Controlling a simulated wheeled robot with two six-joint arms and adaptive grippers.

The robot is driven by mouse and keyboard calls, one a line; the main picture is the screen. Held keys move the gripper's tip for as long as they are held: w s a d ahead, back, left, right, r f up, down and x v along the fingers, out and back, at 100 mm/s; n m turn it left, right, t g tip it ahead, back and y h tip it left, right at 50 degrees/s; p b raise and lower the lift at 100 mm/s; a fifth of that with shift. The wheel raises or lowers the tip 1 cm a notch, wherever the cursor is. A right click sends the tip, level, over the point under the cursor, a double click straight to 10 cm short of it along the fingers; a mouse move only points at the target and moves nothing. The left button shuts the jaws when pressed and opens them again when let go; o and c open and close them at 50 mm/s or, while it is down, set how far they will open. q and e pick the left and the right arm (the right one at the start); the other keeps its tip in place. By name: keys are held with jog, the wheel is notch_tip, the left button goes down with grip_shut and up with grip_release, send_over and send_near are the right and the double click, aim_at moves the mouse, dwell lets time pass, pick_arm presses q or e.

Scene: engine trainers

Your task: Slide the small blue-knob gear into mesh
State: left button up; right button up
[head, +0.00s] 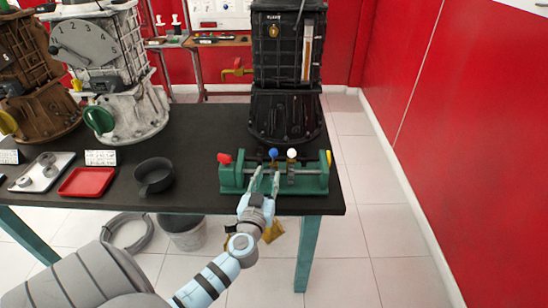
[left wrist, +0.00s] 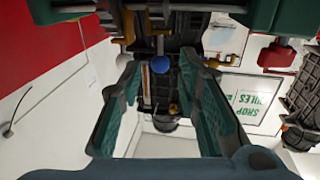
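The small gear's blue knob (head: 273,153) stands on the green bench fixture (head: 308,185) at the table's front right. A white knob (head: 292,154) stands just right of it. The gear teeth are too small to tell, so I cannot tell whether they mesh. My left gripper (head: 266,174) is open, its fingers just in front of the blue knob. In the left wrist view, which looks upside down, the blue knob (left wrist: 160,64) appears between the two spread fingers, with space on both sides. My right gripper is not in view.
A red knob (head: 225,158) and a yellow part (head: 328,157) sit at the fixture's ends. A black gearbox housing (head: 285,75) stands close behind it.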

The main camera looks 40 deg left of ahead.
aim_at(273, 163)
pick_arm(q)
jog(key=x, duration=0.9)
jog(key=shift+a, duration=0.1)
grip_shut()
jog(key=shift+f, duration=0.1)
